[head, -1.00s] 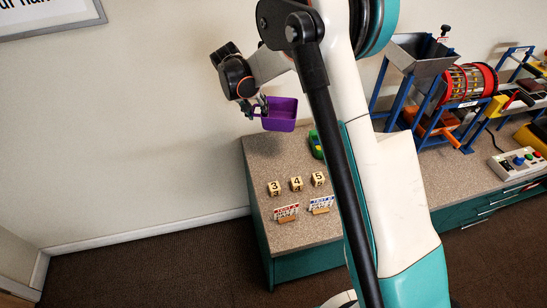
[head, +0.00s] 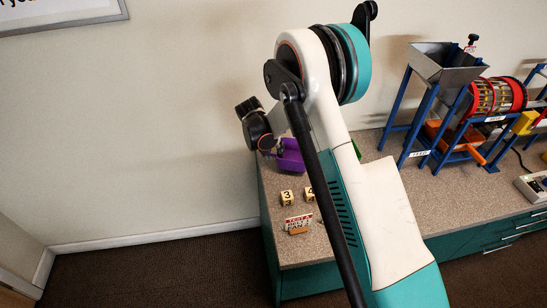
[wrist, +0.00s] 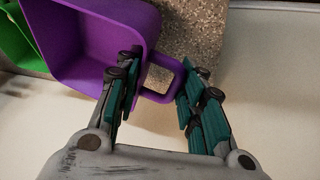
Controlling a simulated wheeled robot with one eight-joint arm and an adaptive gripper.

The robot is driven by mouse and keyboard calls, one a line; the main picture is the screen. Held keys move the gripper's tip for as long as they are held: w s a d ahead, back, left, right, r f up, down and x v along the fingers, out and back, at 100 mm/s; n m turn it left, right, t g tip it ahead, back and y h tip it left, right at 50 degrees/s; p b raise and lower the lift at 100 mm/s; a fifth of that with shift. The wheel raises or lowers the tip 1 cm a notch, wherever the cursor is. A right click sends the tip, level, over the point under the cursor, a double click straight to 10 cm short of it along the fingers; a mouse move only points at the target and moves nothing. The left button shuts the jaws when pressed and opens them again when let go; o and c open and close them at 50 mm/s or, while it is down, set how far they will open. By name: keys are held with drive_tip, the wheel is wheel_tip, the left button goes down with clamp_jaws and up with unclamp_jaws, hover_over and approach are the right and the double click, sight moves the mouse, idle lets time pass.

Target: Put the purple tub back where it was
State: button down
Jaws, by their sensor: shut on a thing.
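The purple tub (head: 291,157) is at the far left end of the speckled counter (head: 283,222) in the head view, partly hidden by my arm. In the wrist view the purple tub (wrist: 92,52) fills the upper left, with its loop handle (wrist: 163,63) between my fingers. My gripper (wrist: 158,82) is shut on that handle. In the head view my gripper (head: 274,150) is small and dark beside the tub. I cannot tell whether the tub's base touches the counter.
A green container (wrist: 16,38) is next to the tub in the wrist view. Number blocks (head: 287,197) and a small sign (head: 298,224) stand nearer the counter's front. A blue-framed hopper machine (head: 445,75) stands to the right. The wall is close behind.

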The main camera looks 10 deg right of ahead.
drive_tip(key=shift+f+b, duration=0.35)
drive_tip(key=shift+f, duration=1.2)
drive_tip(key=shift+f, duration=0.1)
drive_tip(key=shift+f, duration=0.15)
drive_tip(key=c, duration=1.1)
unclamp_jaws()
drive_tip(key=shift+o, duration=0.2)
drive_tip(key=shift+r, duration=0.2)
